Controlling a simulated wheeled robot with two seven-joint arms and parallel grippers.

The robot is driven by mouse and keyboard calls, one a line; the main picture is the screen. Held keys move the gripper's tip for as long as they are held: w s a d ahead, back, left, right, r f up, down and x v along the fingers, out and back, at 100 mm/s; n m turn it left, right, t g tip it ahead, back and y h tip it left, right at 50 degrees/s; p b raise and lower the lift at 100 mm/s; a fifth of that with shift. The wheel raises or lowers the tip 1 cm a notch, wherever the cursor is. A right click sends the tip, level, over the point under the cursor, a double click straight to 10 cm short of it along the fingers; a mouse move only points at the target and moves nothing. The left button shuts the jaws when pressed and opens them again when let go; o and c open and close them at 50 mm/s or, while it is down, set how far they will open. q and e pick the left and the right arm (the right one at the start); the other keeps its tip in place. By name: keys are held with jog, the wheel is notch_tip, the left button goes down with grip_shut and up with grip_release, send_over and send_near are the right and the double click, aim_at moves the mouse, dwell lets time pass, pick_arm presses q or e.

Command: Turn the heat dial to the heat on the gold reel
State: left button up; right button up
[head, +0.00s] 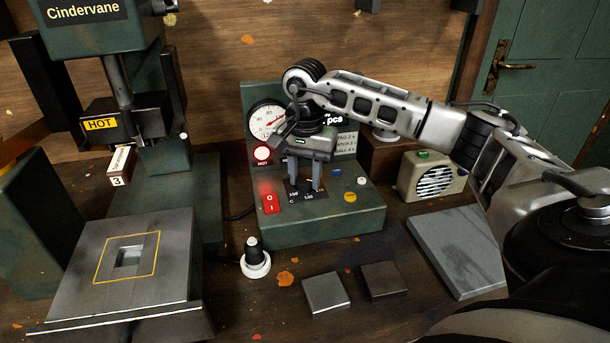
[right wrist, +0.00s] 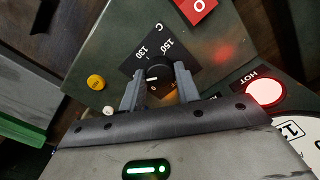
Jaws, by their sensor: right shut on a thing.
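The heat dial (right wrist: 158,75) is a black knob on a dark scale plate (right wrist: 163,46) marked 130, 150 and C in the right wrist view. My right gripper (right wrist: 158,82) is shut on the dial, one finger on each side. In the head view the right gripper (head: 305,184) reaches down onto the green control box (head: 320,232) and its fingers hide the dial. A pale mark shows on the knob, but its exact setting is unclear. I cannot make out a gold reel. My left gripper is not in view.
The box carries a round gauge (head: 266,118), a lit red HOT lamp (head: 262,153), a red switch (head: 270,202) and small coloured buttons. A green press (head: 95,45) stands left.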

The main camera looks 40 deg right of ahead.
jog(key=shift+r, duration=0.1)
dwell(0.5)
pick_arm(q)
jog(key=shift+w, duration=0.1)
pick_arm(e)
jog(key=o, duration=1)
notch_tip(320, 180, up, 10)
jog(key=f, duration=0.1)
notch_tip(320, 180, up, 7)
jog(key=p, duration=0.2)
send_over(304, 179)
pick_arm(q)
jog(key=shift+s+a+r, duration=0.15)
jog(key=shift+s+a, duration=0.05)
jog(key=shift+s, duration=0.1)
pick_arm(e)
jog(key=shift+s, duration=0.1)
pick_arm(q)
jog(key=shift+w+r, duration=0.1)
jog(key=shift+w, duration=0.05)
